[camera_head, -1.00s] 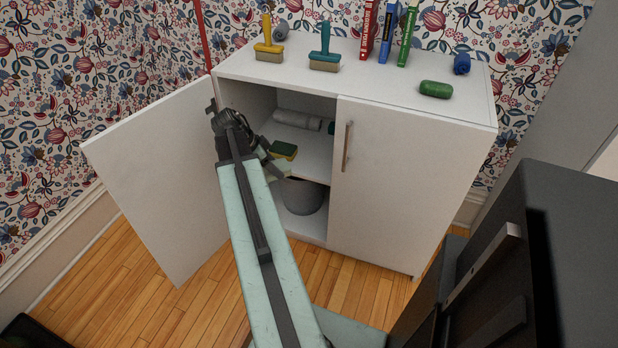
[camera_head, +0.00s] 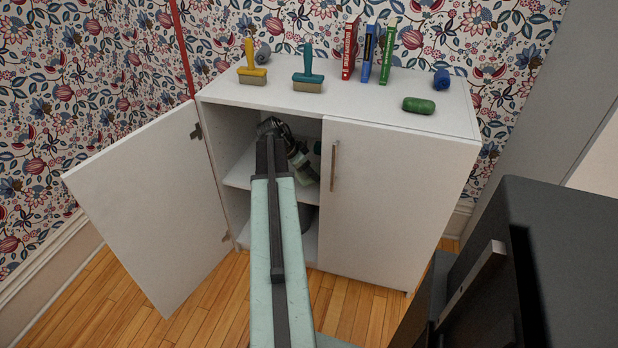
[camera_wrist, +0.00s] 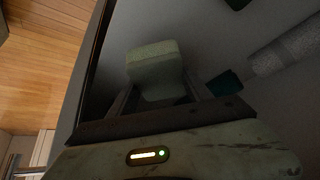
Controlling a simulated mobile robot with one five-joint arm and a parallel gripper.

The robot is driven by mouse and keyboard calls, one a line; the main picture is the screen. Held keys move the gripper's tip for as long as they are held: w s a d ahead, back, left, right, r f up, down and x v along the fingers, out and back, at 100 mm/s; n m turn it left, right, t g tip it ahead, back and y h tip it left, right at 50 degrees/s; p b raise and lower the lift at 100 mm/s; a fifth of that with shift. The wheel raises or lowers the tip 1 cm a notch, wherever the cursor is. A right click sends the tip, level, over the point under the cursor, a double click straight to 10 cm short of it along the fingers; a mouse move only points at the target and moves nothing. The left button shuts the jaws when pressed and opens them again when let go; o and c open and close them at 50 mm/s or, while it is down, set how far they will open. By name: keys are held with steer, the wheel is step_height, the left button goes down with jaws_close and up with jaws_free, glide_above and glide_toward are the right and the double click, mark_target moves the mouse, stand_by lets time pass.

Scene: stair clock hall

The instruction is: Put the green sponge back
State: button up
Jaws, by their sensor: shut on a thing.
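The green sponge (camera_wrist: 155,68) shows in the wrist view as a dull green block between the two fingers of my gripper (camera_wrist: 160,98). My gripper is shut on it. In the head view my gripper (camera_head: 306,172) is inside the open left half of the white cabinet (camera_head: 400,190), around the height of the middle shelf (camera_head: 238,178). The sponge cannot be made out there behind my arm and the right door's edge. I cannot tell whether the sponge touches the shelf.
The left door (camera_head: 155,205) stands wide open; the right door (camera_head: 390,205) is shut. A grey roll (camera_wrist: 285,50) and a dark teal item (camera_wrist: 223,83) lie near the sponge. Brushes, books and a green bundle (camera_head: 418,105) are on top. A dark cabinet (camera_head: 560,260) stands at right.

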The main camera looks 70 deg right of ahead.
step_height(320, 180, down, 4)
steer(key=b, duration=0.4)
steer(key=shift+r, duration=0.25)
steer(key=shift+c, duration=0.6)
steer(key=o, duration=1.3)
steer(key=shift+p, duration=0.3)
steer(key=p+v, duration=1)
steer(key=v, duration=0.2)
